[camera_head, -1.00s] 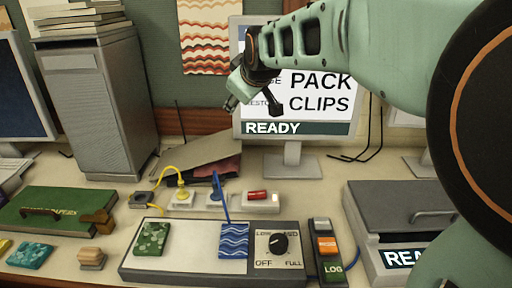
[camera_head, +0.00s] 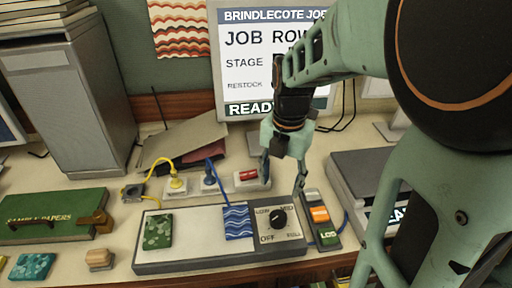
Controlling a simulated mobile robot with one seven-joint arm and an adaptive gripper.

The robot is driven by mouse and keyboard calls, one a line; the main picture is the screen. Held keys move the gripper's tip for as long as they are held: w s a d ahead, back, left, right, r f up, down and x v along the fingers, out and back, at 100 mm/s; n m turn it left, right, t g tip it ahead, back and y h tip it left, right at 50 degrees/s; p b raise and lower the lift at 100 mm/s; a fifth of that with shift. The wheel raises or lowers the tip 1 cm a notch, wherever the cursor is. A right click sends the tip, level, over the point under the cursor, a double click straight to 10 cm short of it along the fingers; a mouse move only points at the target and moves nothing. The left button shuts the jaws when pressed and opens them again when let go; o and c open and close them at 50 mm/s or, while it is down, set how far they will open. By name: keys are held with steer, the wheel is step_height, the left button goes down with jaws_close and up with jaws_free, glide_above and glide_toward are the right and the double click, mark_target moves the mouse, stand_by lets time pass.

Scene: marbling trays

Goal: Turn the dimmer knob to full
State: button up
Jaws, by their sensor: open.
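The dimmer knob (camera_head: 278,219) is a round black knob on a light panel at the right end of a grey control box (camera_head: 190,258). The panel reads LOW, MID, OFF and FULL around it. The knob's exact pointer direction is too small to tell for sure. My gripper (camera_head: 283,187) is open and points down, its two fingertips spread above and just behind the knob, apart from it. Nothing is between the fingers.
A green swatch (camera_head: 158,231) and a blue wave swatch (camera_head: 238,222) lie on the box. Behind are plugs with yellow and blue cords (camera_head: 176,184) and a red switch (camera_head: 247,176). A monitor (camera_head: 240,107) stands at the back.

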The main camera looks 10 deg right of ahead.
mark_target(279, 216)
steer(key=shift+n, duration=0.5)
steer(key=f, duration=0.7)
steer(key=s+f, duration=0.1)
steer(key=f, duration=0.3)
steer(key=shift+s+f, duration=0.1)
steer(key=shift+c, duration=0.2)
steer(key=c, duration=1.1)
